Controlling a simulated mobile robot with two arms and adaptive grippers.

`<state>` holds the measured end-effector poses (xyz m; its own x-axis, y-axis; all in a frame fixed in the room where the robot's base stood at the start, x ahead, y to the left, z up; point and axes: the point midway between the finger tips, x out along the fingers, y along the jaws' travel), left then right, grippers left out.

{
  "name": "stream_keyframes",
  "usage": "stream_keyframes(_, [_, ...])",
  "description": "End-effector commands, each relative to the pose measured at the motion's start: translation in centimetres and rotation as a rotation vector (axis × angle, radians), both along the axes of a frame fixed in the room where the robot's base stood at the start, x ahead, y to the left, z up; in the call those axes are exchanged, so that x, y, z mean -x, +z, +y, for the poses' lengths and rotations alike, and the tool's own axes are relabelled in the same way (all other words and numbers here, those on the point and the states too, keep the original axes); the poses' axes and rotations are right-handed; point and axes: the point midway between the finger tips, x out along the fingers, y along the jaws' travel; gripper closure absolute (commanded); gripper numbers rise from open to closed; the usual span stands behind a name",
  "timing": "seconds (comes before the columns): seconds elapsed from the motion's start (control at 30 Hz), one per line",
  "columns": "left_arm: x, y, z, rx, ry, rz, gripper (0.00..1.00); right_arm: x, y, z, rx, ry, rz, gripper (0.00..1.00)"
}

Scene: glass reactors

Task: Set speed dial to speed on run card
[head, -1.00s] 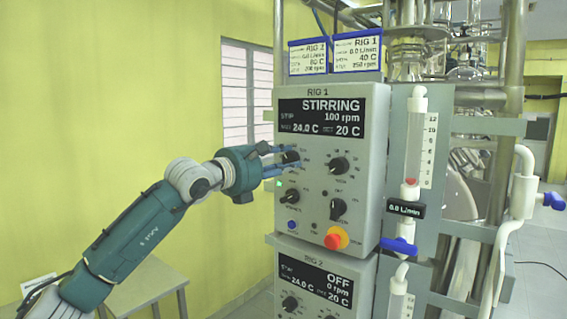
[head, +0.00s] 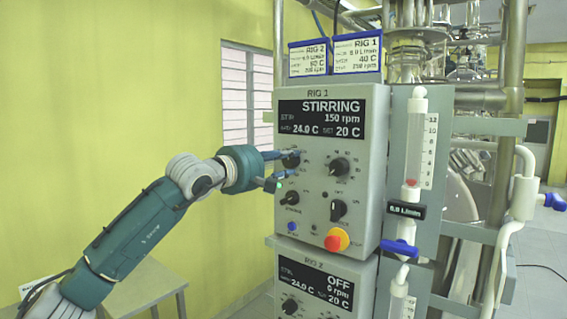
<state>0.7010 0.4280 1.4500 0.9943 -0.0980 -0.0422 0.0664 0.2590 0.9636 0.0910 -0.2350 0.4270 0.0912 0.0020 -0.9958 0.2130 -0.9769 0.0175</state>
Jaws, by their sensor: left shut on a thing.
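The RIG 1 control box (head: 360,190) faces me in the head view. Its display (head: 320,118) reads STIRRING, 150 rpm, 24.0 C and set 20 C. My left gripper (head: 290,157) is shut on the upper left dial (head: 291,160), which its fingers partly cover. The run card for RIG 1 (head: 357,53) stands on top of the box at the right and seems to read 40 C and 250 rpm, though the small print is blurred. My right gripper is not in view.
A RIG 2 card (head: 308,58) stands beside the RIG 1 card. Other knobs and a red stop button (head: 336,240) sit near my gripper. A RIG 2 box (head: 318,285) is below. A flow tube (head: 414,140) stands right. Free room lies left, by the yellow wall.

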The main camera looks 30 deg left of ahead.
Motion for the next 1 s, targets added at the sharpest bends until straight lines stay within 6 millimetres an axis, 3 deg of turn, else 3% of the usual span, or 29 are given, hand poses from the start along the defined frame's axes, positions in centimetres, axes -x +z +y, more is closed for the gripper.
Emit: stream_keyframes(1.0, [0.0, -0.31, -0.34, -0.947, -0.005, -0.075, 0.95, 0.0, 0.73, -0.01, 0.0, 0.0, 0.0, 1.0])
